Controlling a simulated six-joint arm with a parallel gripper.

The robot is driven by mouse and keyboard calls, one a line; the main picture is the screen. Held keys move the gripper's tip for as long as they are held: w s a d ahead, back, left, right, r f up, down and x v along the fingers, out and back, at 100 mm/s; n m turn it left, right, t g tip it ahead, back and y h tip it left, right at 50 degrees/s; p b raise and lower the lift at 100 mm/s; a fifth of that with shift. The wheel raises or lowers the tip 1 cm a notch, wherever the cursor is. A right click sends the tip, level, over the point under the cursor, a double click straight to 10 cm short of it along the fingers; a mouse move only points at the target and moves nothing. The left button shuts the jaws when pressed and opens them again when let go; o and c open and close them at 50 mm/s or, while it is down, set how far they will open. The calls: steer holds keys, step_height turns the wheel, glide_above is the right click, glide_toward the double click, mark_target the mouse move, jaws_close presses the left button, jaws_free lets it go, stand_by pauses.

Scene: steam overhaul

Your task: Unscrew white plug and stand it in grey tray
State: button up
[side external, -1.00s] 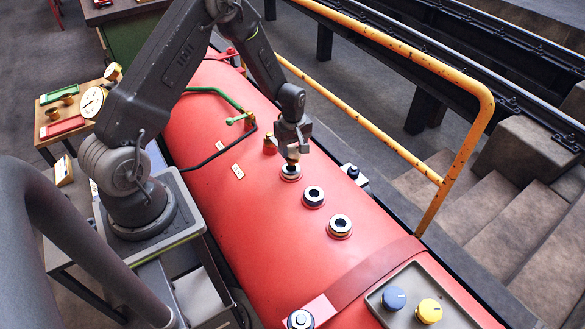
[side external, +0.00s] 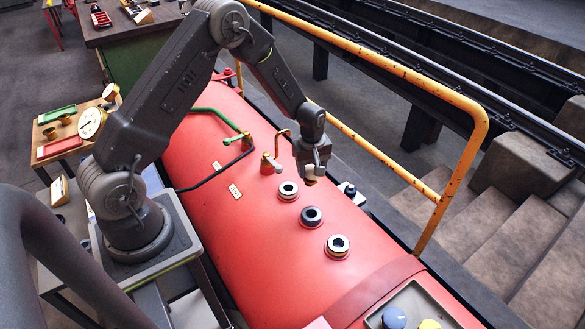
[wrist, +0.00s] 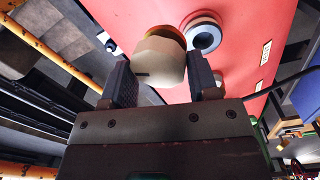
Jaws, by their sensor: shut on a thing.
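My gripper (side external: 313,178) is shut on the white plug (wrist: 160,58), a pale faceted head with a brass-coloured part beyond it. In the side view the plug (side external: 310,182) is small between the jaws, above the red boiler (side external: 235,215). It is clear of the nearest boss (side external: 288,190), which is open with a dark hole. In the wrist view an open boss (wrist: 205,37) shows behind the plug. The grey tray (side external: 440,290) is at the lower right, cut by the picture edge, with a blue plug (side external: 395,318) and a yellow plug (side external: 429,324) in it.
Two more bosses (side external: 312,216) (side external: 337,246) line the boiler top. A copper elbow pipe (side external: 277,150) and a green pipe (side external: 220,120) rise left of my gripper. A yellow handrail (side external: 400,160) runs along the right. The boiler between bosses and tray is clear.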

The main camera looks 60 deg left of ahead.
steer(key=w+d+m+t, duration=0.1)
steer(key=w+d+m, duration=0.15)
steer(key=d, duration=0.75)
steer(key=w+d+m, duration=0.2)
steer(key=d+m, duration=0.1)
steer(key=d, duration=0.7)
steer(key=s+d+m+h, duration=0.1)
steer(key=s+d+m, duration=0.1)
steer(key=d, duration=0.9)
steer(key=s+d+m+h, duration=0.1)
steer(key=s+d+m, duration=0.2)
steer(key=d, duration=0.7)
steer(key=shift+a+x, duration=0.15)
steer(key=shift+x, duration=1.1)
steer(key=shift+a+x, duration=0.15)
steer(key=shift+x, duration=1.1)
steer(key=shift+f, duration=0.4)
steer(key=o, duration=1.2)
steer(key=shift+c, duration=1.2)
